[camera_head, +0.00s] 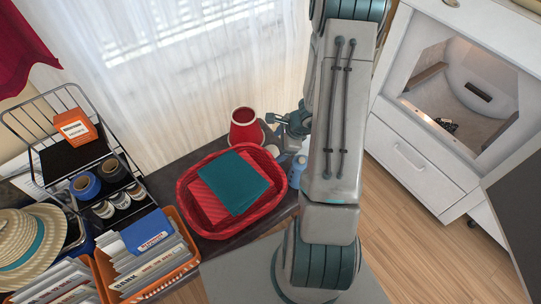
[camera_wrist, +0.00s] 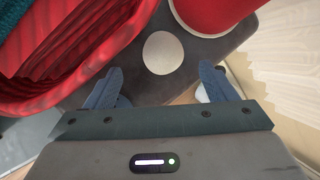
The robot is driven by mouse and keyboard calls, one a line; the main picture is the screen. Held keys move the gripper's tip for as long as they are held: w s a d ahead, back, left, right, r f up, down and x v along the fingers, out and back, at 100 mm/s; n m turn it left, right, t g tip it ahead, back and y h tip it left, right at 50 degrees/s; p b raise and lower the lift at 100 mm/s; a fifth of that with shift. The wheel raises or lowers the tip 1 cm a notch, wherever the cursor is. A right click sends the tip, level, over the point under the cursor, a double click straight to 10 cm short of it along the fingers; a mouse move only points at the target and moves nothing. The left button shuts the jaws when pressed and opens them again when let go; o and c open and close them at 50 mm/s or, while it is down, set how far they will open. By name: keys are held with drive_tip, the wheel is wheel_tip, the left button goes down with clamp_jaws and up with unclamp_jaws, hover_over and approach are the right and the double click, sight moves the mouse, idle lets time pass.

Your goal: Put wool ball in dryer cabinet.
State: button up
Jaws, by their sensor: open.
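A pale, round wool ball (camera_wrist: 162,53) sits on the dark table top (camera_wrist: 222,45), between the red basket and a red container. In the head view the wool ball (camera_head: 272,150) shows only as a small pale patch beside my gripper. My gripper (camera_wrist: 160,88) is open and empty; its two blue fingers point toward the ball, one to each side of it and short of it in the picture. The white dryer cabinet (camera_head: 411,165) stands at the right in the head view. Its front is open, showing a pale hollow with a small dark item inside.
A red basket (camera_head: 184,211) holding red and teal folded cloths is left of the ball. A red container (camera_head: 245,131) stands close behind it. Orange file crates (camera_head: 186,265) and a wire rack are at the left. Wood floor lies clear before the cabinet.

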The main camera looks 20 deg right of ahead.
sight(275, 150)
drive_tip(key=b+x, duration=0.1)
drive_tip(key=x, duration=0.2)
drive_tip(key=b+x, duration=0.1)
drive_tip(key=x, duration=0.2)
drive_tip(key=shift+w+d+f, duration=0.1)
drive_tip(key=shift+w+f, duration=0.2)
drive_tip(key=shift+f, duration=0.1)
drive_tip(key=c, duration=1)
drive_tip(key=shift+c, duration=0.5)
drive_tip(key=shift+r, duration=0.1)
